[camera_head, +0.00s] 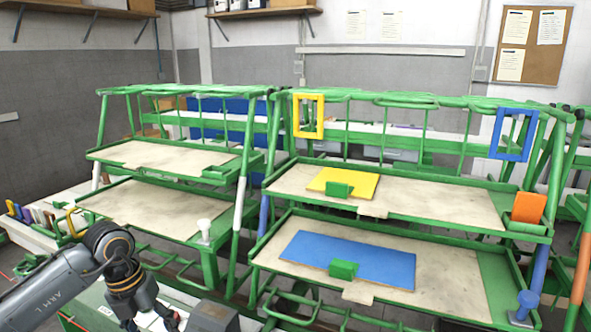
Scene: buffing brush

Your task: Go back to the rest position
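My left arm comes in from the lower left, in front of the left green rack (165,180). Its wrist bends down toward the bottom edge of the picture. My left gripper (166,320) shows only in part at the bottom edge, and its fingers cannot be made out. I cannot tell whether it is open or shut or holds anything. My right gripper is not in view.
The right green rack (492,238) holds a yellow panel (345,184) above a blue panel (345,258). An orange block (528,208) sits at its right end. A white brush-like piece (204,228) stands on the left rack's lower shelf. A dark grey box-like shape (214,318) is beside my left gripper.

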